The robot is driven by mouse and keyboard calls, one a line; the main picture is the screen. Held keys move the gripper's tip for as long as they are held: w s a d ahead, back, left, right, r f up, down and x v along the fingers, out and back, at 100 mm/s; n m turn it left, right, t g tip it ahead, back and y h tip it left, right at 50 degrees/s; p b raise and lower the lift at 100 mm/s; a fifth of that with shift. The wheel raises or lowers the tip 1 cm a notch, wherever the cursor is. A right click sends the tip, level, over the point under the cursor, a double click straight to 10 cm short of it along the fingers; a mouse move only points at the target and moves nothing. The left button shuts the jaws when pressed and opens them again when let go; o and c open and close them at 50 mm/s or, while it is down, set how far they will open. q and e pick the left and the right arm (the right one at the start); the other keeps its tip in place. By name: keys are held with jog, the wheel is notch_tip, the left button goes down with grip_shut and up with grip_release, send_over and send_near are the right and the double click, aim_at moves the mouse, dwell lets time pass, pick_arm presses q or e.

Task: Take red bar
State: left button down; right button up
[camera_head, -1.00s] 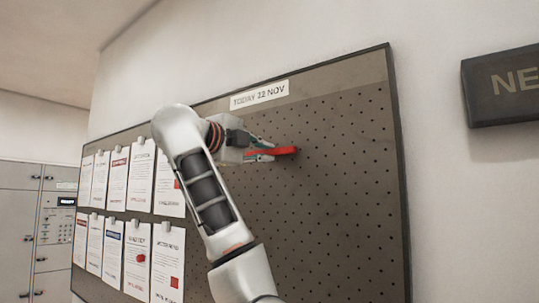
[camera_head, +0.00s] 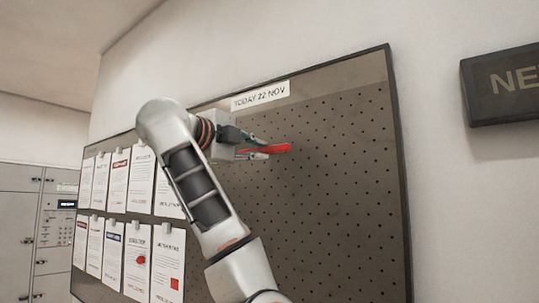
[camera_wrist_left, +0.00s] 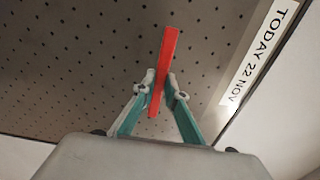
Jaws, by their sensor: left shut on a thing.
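The red bar (camera_head: 276,149) is a thin, straight stick in front of the dark pegboard (camera_head: 330,190), below the date label. It also shows in the left wrist view (camera_wrist_left: 169,55), where it passes between the two fingertips and sticks out past them toward the board. My left gripper (camera_head: 262,147) is shut on the bar; its teal fingers touch it from both sides in the left wrist view (camera_wrist_left: 162,90). I cannot tell whether the bar's far end touches the board. My right gripper does not show.
A white label reading "TODAY 22 NOV" (camera_head: 260,96) is at the board's top. Several paper notices (camera_head: 139,180) hang on the board's left part. A dark sign (camera_head: 503,85) is on the wall at right. Grey lockers (camera_head: 30,225) stand at far left. The board's right part is bare.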

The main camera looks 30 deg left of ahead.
aim_at(261, 150)
pick_arm(q)
jog(key=shift+s+a+b, duration=0.15)
jog(key=shift+s+b, duration=0.35)
jog(key=shift+s, duration=1.15)
jog(key=shift+s+a+b, duration=0.1)
jog(key=shift+s+b, duration=0.3)
jog(key=shift+s, duration=1.45)
